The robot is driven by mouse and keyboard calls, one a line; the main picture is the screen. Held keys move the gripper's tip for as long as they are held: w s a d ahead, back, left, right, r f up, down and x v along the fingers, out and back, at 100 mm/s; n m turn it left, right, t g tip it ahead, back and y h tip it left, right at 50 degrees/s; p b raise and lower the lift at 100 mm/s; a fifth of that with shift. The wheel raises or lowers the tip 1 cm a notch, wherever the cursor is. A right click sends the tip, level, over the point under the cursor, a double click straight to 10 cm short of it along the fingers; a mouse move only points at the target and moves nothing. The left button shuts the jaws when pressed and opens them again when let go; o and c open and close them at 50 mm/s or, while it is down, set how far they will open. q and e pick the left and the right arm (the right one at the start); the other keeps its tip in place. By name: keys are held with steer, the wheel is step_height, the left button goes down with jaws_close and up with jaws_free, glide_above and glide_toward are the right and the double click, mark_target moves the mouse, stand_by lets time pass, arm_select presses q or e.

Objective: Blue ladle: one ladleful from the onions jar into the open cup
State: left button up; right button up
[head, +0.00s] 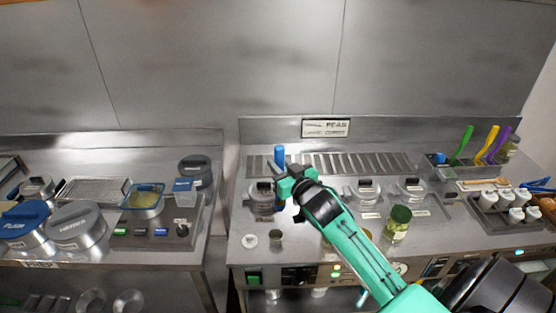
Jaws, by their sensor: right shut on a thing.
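My right gripper (284,182) is shut on the blue ladle (280,154), whose handle stands upright above the jaws. A short blue piece shows below the jaws, at the right side of a clear glass jar (262,204). I cannot tell whether the ladle's bowl is inside or behind this jar. Two similar clear jars, a middle one (367,192) and a right one (410,190), stand further right. Their labels are too small to read, so I cannot tell which is the onions jar. A small open-looking dark cup (275,240) stands in front of the left jar. My left gripper is out of view.
A small white-topped round item (249,241) stands left of the cup. A green-lidded jar (398,224) stands right of my forearm. Green, yellow and purple handles (493,140) rise from a holder at the back right.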

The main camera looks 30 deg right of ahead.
step_height(320, 180, down, 2)
steer(key=shift+d+f+b, duration=0.1)
steer(key=shift+b, duration=0.9)
step_height(320, 180, down, 7)
steer(key=b, duration=0.6)
steer(key=shift+f+b, duration=0.2)
steer(key=shift+b, duration=0.2)
arm_select(q)
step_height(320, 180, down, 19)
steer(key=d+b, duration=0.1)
steer(key=b, duration=0.9)
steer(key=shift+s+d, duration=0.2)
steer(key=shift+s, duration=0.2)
arm_select(e)
steer(key=a+f+n+t+y, duration=0.1)
steer(key=a+f+n, duration=1.2)
steer(key=a+n, duration=0.3)
steer(key=shift+s+n+y, duration=0.3)
steer(key=shift+s+n, duration=0.05)
steer(key=shift+n, duration=0.75)
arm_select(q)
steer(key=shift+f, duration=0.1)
arm_select(e)
steer(key=shift+a, duration=0.1)
